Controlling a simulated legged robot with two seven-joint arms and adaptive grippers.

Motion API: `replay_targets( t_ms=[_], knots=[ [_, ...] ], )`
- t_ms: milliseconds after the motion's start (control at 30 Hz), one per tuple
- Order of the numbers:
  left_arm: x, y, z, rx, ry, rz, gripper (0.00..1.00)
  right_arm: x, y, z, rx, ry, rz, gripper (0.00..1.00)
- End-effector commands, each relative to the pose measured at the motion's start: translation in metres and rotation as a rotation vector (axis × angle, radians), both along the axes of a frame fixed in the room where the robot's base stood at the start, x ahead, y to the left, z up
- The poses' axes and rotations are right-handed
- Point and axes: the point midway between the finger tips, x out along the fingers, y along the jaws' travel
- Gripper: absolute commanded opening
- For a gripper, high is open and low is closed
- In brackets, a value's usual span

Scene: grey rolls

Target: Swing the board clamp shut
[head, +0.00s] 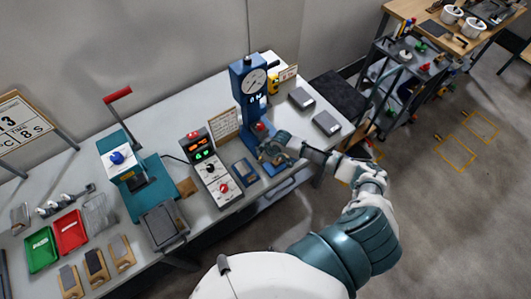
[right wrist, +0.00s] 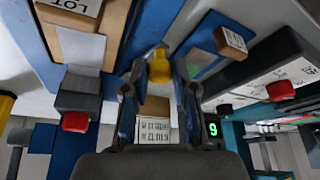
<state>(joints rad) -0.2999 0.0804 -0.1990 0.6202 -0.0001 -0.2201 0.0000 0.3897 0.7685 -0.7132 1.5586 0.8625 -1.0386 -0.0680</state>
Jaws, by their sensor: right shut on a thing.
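My right gripper (head: 268,150) is at the foot of the blue gauge stand (head: 245,98), at the front edge of the grey bench. In the right wrist view its two fingers (right wrist: 159,85) close on a yellow knob (right wrist: 159,66), which appears to be the handle end of the board clamp. The clamp's arm and hinge are hidden behind the gripper, so I cannot tell how far it is swung. A red-tipped dark block (right wrist: 75,122) is left of the fingers in the wrist view. My left gripper is not in view.
A control box (head: 211,170) with lit displays stands left of the stand. A teal press (head: 140,175) with a red lever is further left, beside green (head: 41,250) and red trays (head: 70,232). Grey blocks (head: 326,123) lie right of the stand.

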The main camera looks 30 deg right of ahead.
Motion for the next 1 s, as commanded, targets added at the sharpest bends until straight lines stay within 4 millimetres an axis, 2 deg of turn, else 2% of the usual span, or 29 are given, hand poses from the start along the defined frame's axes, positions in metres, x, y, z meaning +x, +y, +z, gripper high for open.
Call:
replay_targets(
  t_ms=[33,233,700,1000],
  knots=[
    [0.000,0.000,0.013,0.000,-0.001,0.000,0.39,0.002,0.004,0.008,0.004,-0.004,-0.045,0.00],
    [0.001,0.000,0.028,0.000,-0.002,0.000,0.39,0.006,0.015,0.005,0.005,-0.006,-0.234,0.00],
    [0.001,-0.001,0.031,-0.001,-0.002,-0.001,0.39,0.021,0.034,0.002,0.006,-0.006,-0.675,0.00],
    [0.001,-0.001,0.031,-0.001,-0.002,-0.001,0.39,0.031,0.039,0.003,0.004,-0.007,-0.885,0.00]
  ],
)
